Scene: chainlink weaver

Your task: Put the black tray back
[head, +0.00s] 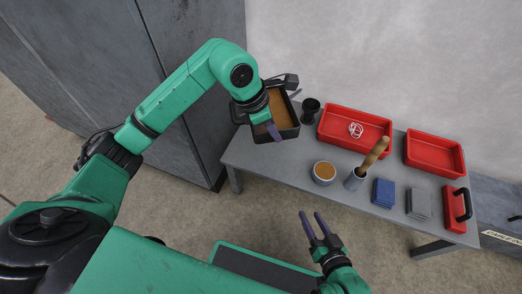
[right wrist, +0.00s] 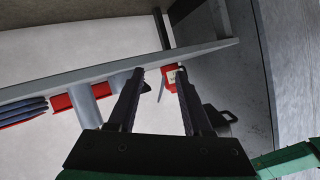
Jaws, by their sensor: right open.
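The black tray (head: 290,134) is at the left end of the grey table in the head view, with a brown fill (head: 279,102) inside. My left gripper (head: 273,133) is at the tray, its purple fingertips over the tray's near part. The wrist hides much of the tray's left side, so I cannot tell whether the fingers are shut on a wall, nor whether the tray rests on the table. My right gripper (head: 312,226) is open and empty, in front of the table and apart from it. Its two dark fingers also show in the right wrist view (right wrist: 160,82).
On the table (head: 262,153) stand a black cup (head: 310,106), two red trays (head: 345,124) (head: 435,155), a round pot (head: 324,173), a grey cup (head: 354,181) with a wooden-handled tool, blue (head: 383,193) and grey (head: 419,204) stacks, and a red black-handled box (head: 455,214). A grey cabinet (head: 190,60) is behind my left arm.

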